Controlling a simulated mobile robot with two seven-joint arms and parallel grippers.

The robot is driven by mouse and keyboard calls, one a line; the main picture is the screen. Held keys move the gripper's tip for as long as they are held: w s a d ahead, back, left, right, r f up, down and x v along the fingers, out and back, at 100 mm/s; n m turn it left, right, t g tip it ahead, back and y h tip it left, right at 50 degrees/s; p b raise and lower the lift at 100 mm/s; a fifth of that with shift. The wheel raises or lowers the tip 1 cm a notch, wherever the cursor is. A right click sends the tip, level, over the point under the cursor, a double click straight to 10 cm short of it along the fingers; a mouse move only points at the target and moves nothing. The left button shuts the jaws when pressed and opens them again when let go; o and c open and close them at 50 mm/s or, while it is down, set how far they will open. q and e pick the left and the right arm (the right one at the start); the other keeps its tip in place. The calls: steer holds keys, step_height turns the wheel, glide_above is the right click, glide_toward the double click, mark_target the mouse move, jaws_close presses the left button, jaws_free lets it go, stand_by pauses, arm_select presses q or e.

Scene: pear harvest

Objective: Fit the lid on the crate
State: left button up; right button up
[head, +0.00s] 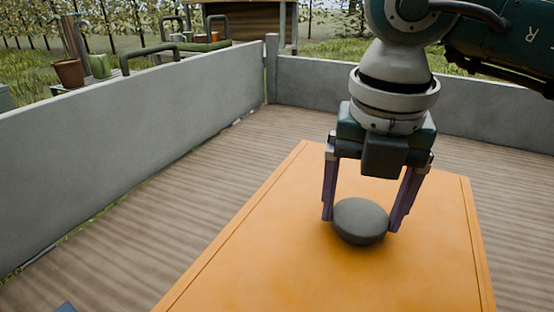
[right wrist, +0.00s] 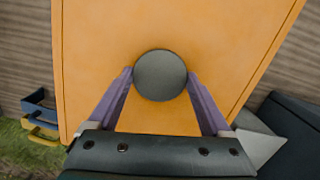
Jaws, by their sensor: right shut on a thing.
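The lid (head: 270,255) is a large flat orange panel with a round dark grey knob (head: 361,221) on top. My right gripper (head: 361,218) points down with its purple fingers on either side of the knob, shut on it. The right wrist view also shows the knob (right wrist: 160,76) between the fingertips and the orange lid (right wrist: 100,40) around it. No crate can be made out; the lid hides what is below it, and I cannot tell whether it rests on anything. My left gripper is not in view.
Grey low walls (head: 150,140) enclose the wooden plank floor (head: 190,190). Beyond the left wall stand a brown pot (head: 68,73) and a green pot (head: 99,66). Blue and yellow handle-like parts (right wrist: 42,122) show beside the lid. Bare floor lies left of the lid.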

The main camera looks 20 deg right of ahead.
steer(key=shift+f+b, duration=0.45)
steer(key=shift+f, duration=0.4)
stand_by(0.8)
steer(key=shift+f+b, duration=0.4)
steer(key=shift+f, duration=0.15)
steer(key=o, duration=1.4)
steer(key=shift+o, duration=0.2)
steer(key=shift+r, duration=0.1)
